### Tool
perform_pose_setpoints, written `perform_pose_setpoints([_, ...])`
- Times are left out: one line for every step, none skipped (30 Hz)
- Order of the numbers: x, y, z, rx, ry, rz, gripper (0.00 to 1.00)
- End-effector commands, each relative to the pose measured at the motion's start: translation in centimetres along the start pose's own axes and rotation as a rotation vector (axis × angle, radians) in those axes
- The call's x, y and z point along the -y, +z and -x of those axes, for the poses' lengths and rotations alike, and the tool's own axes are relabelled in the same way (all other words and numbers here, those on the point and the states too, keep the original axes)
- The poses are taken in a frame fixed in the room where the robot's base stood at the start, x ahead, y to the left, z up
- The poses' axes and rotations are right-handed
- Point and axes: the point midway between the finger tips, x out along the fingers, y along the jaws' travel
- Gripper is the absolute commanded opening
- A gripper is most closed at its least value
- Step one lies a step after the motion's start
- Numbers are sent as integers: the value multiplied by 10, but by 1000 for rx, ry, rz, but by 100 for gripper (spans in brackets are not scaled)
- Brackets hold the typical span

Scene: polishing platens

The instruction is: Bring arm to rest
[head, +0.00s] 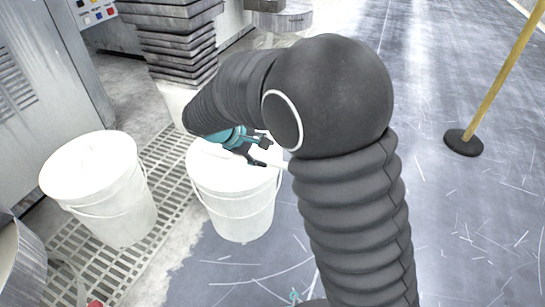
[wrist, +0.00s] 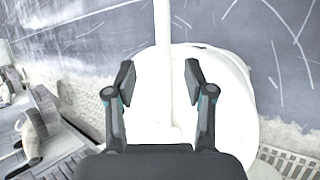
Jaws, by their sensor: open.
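My gripper (head: 262,154) is at the end of my dark ribbed arm, over the right-hand white bucket (head: 236,205) in the head view. Its two dark fingers with teal parts are apart in the wrist view (wrist: 158,80). The same bucket (wrist: 235,85) shows below and behind the fingers there. A pale straight bar (wrist: 163,30) runs up the wrist picture between the fingertips. I cannot tell whether it touches them. Its end also shows just right of the gripper in the head view (head: 283,165). My arm hides part of the bucket's right side.
Grey machine cabinets (head: 50,75) and a bellows column (head: 175,40) stand behind. A yellow pole (head: 500,75) on a black round base stands at right. Scratched blue-grey floor between is open.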

Motion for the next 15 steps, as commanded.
perform_pose_setpoints([0, -1, 10, -4, 2, -1, 54])
perform_pose_setpoints([0, 0, 14, -3, 2, -1, 54])
perform_pose_setpoints([0, 0, 20, -3, 1, -1, 54])
perform_pose_setpoints([0, -1, 24, -3, 1, -1, 54])
perform_pose_setpoints([0, -1, 27, -3, 1, -1, 54])
perform_pose_setpoints([0, 0, 31, -1, 1, -1, 54])
perform_pose_setpoints([0, 0, 33, -1, 1, -1, 54])
perform_pose_setpoints([0, 0, 35, -1, 1, 0, 54])
perform_pose_setpoints([0, 0, 37, -1, 1, 0, 54])
perform_pose_setpoints([0, 0, 38, -1, 1, 0, 54])
perform_pose_setpoints([0, 0, 39, -1, 1, 0, 54])
perform_pose_setpoints([0, 0, 40, 0, 0, 0, 54])
perform_pose_setpoints([0, 0, 40, 0, 0, 0, 54])
perform_pose_setpoints([0, 0, 40, -1, 0, 0, 54])
perform_pose_setpoints([0, -1, 40, -7, 0, -1, 54])
